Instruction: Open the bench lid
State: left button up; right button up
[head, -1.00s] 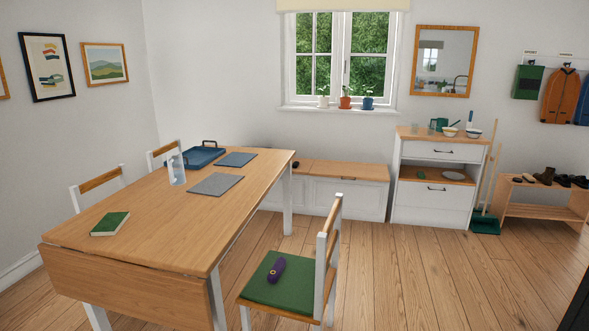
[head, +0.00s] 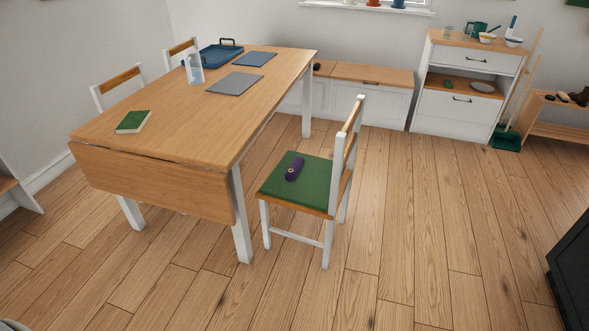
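The bench (head: 379,106) is a low white box with a wooden top, against the back wall below the window. Its wooden lid (head: 373,74) is down, with a small dark handle (head: 371,82) at its front edge. The left part of the bench is hidden behind the table. A small dark object (head: 317,66) lies on the bench top near the table corner. Neither of my grippers is in view.
A wooden table (head: 190,110) with white legs stands at left. A chair (head: 300,180) with a green cushion and a purple object stands before the bench. A white cabinet (head: 462,100) stands right of the bench. Floor (head: 400,220) is clear right of the chair.

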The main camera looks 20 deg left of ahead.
aim_at(377, 76)
jog(key=i+l+z, duration=0.35)
jog(key=i, duration=0.7)
jog(key=i+z, duration=0.4)
jog(key=i, duration=0.7)
jog(key=i+j+u, duration=0.1)
jog(key=i+u, duration=0.15)
jog(key=i, duration=0.4)
jog(key=i+u, duration=0.2)
jog(key=i, duration=0.45)
jog(key=i+l+u, duration=0.25)
jog(key=i, duration=0.4)
jog(key=i+j+u, duration=0.25)
jog(key=i, duration=0.6)
jog(key=i+u, duration=0.3)
jog(key=i, duration=0.55)
